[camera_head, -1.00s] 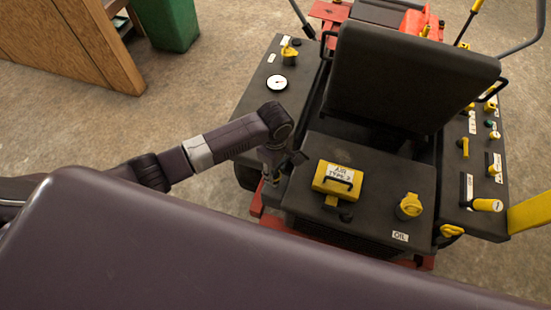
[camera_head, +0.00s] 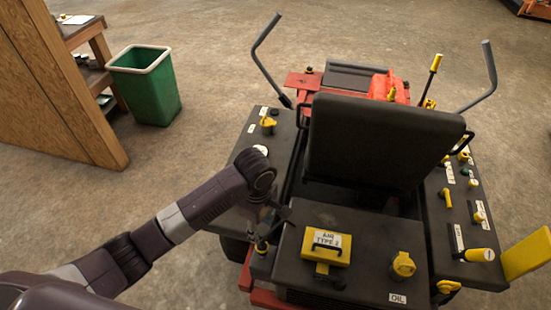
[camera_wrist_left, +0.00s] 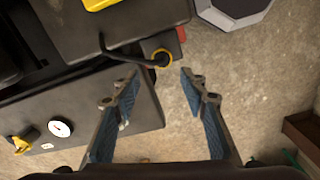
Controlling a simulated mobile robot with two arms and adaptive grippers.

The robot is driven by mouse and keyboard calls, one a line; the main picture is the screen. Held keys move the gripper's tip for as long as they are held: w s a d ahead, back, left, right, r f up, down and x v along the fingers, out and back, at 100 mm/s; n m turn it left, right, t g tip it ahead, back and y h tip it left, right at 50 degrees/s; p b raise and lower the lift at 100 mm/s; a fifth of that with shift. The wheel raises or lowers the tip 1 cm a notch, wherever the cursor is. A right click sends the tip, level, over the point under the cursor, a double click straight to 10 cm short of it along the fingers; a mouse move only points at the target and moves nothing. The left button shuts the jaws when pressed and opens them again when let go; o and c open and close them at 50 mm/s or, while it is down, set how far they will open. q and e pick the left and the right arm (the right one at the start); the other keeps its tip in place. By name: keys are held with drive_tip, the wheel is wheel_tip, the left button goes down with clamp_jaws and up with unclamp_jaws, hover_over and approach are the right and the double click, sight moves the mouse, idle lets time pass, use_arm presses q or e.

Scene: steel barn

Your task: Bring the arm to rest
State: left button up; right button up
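My left arm comes in from the left in the head view. Its gripper (camera_head: 270,225) points down beside the left rear of the black mower, partly hidden by its own wrist. In the left wrist view the gripper (camera_wrist_left: 160,75) has its two blue-padded fingers wide apart, with nothing between them. A small black part with a yellow ring (camera_wrist_left: 162,58) lies just beyond the fingertips, apart from them as far as I can tell. My right gripper is not in view.
The mower has a black seat (camera_head: 375,142), a yellow air filter box (camera_head: 326,247), a yellow cap (camera_head: 403,265) and levers. A green bin (camera_head: 150,95) and wooden bench (camera_head: 65,90) stand at left. Concrete floor between bin and mower is clear.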

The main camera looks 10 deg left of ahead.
use_arm(q)
drive_tip(key=s+d+m+t+h, duration=0.2)
drive_tip(key=s+d+m, duration=0.1)
drive_tip(key=s+m, duration=0.6)
drive_tip(key=s+a+r+m+t+y, duration=0.1)
drive_tip(key=s+a+r+m+y, duration=0.15)
drive_tip(key=s+a+m, duration=0.6)
drive_tip(key=s+a+f+g+b, duration=0.1)
drive_tip(key=s+f, duration=0.1)
drive_tip(key=f, duration=1.3)
drive_tip(key=s+a+f+b, duration=0.1)
drive_tip(key=f, duration=1.3)
drive_tip(key=s+a+f+g+b, duration=0.1)
drive_tip(key=s+a+f, duration=0.2)
drive_tip(key=s+f, duration=1.4)
drive_tip(key=shift+f+b, duration=0.15)
drive_tip(key=shift+b, duration=0.25)
drive_tip(key=shift+n+h, duration=0.25)
